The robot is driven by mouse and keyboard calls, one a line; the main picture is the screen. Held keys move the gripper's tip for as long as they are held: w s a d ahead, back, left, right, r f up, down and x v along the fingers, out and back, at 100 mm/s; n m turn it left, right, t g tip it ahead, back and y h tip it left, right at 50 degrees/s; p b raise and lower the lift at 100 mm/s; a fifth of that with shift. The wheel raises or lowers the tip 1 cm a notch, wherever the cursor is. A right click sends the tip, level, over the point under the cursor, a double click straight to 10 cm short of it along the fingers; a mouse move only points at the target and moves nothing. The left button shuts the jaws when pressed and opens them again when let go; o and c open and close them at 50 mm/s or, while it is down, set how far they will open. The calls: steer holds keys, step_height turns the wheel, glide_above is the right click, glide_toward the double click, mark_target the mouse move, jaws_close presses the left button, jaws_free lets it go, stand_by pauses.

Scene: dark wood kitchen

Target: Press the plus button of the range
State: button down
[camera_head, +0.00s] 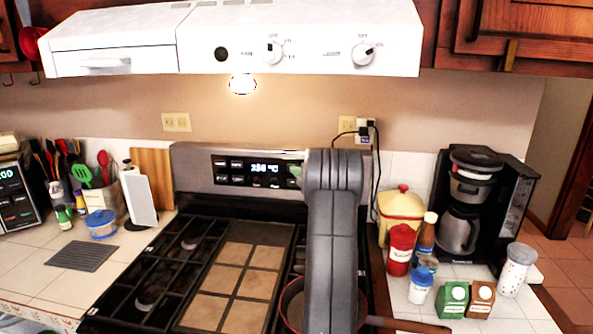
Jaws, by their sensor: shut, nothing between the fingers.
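The range (190,166) stands against the back wall, with a dark control panel (222,180) on its upright back. The panel has a lit display (264,168) that seems to read about 230 °C, and small buttons around it. The button marks are too small to read, so I cannot tell which is plus. My grey arm rises in front of the range's right part and covers the panel's right end. Contact with a button cannot be seen.
A red-rimmed pan (290,302) with a wooden handle sits on the right front of the cooktop, partly behind my arm. Bottles, cartons and a coffee maker (468,210) crowd the right counter. A white hood (300,38) hangs above.

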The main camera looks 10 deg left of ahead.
stand_by(0.3)
steer(key=shift+w+d+r+b, duration=0.15)
steer(key=shift+w+r+b, duration=0.3)
steer(key=shift+b, duration=0.2)
steer(key=shift+f, duration=0.1)
